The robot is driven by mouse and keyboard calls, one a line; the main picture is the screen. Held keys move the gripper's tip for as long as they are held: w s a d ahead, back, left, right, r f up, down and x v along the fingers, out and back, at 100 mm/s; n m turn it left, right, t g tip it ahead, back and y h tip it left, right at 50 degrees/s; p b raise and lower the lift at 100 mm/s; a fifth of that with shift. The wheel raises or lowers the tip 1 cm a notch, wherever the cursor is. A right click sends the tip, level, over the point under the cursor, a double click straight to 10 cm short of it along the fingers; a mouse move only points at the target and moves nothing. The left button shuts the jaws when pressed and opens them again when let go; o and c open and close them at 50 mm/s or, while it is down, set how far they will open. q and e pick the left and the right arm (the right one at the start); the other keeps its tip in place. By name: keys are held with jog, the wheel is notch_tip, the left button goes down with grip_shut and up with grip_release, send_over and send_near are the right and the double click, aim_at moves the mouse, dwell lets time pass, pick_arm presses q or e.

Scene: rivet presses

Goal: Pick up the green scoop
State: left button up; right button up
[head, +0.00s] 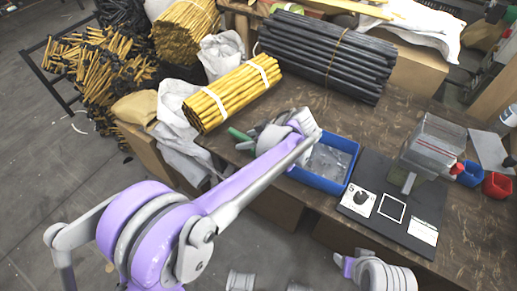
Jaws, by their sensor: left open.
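A green handle end, which looks like part of the green scoop (239,134), shows on the brown table just left of my left gripper. The rest of the scoop is hidden behind the gripper and arm. My left gripper (272,137) is open over the table, between the scoop's handle and the blue tray. Whether it touches the scoop cannot be told. My right arm's end (376,273) shows at the bottom right, below the table's front edge. Its fingers are not clear.
A blue tray (350,170) with greyish contents lies right of my left gripper. A black mat (415,221) with a grey press (432,145) is farther right. Yellow rods (232,94) and dark rods (327,54) lie behind. Red (497,185) and blue (470,174) bins stand at right.

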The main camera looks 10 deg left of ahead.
pick_arm(q)
grip_shut()
dwell(0.3)
notch_tip(320, 180, up, 10)
jog(key=p, duration=0.3)
dwell(0.4)
